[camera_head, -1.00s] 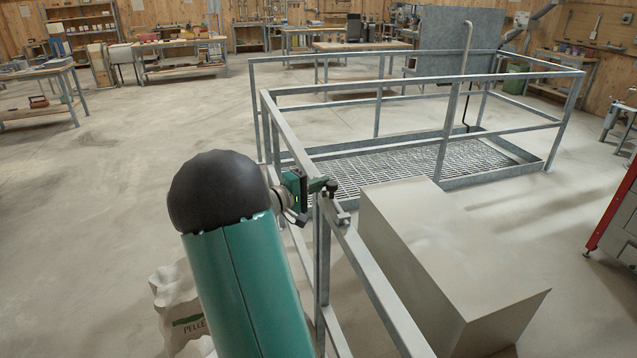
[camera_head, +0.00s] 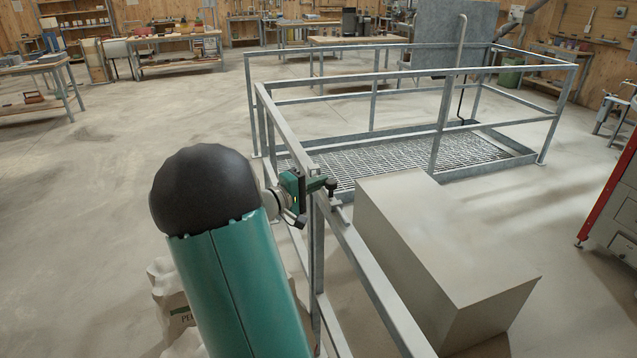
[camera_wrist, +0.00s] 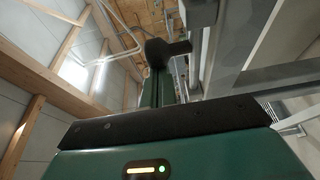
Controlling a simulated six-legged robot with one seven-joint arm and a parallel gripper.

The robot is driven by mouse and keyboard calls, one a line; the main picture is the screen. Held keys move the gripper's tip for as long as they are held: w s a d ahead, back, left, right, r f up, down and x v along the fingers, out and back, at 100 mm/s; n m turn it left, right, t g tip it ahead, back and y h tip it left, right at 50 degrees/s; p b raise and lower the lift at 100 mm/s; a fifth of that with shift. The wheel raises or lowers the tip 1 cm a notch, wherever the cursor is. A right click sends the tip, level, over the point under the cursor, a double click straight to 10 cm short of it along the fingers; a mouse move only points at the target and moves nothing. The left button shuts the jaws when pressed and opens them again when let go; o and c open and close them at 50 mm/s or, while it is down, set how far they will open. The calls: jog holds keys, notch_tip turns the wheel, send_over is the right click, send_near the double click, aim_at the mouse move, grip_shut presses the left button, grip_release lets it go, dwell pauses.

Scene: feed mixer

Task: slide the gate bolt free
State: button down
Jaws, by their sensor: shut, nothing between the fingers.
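The grey metal gate and railing (camera_head: 365,270) run away from me in the head view. A small metal fitting (camera_head: 337,203), perhaps part of the bolt, sits on the top rail by the post, just below my fingertips. My gripper (camera_head: 329,185) is shut and empty over the post top, its dark tip pointing right. I cannot tell whether it touches the fitting. In the wrist view the dark gripper tip (camera_wrist: 166,50) is beside the grey rails (camera_wrist: 232,55). The bolt itself cannot be made out there.
A large beige box (camera_head: 440,250) stands close to the right of the gate. Behind it is a railed platform with a grating floor (camera_head: 390,160). White sacks (camera_head: 172,300) lie below my arm. A red-edged machine (camera_head: 610,190) is at far right. The floor at left is clear.

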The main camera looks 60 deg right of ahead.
jog(key=shift+s+f, duration=0.1)
jog(key=shift+s, duration=0.25)
jog(key=v, duration=1.4)
jog(key=shift+w, duration=0.35)
jog(key=shift+d, duration=0.1)
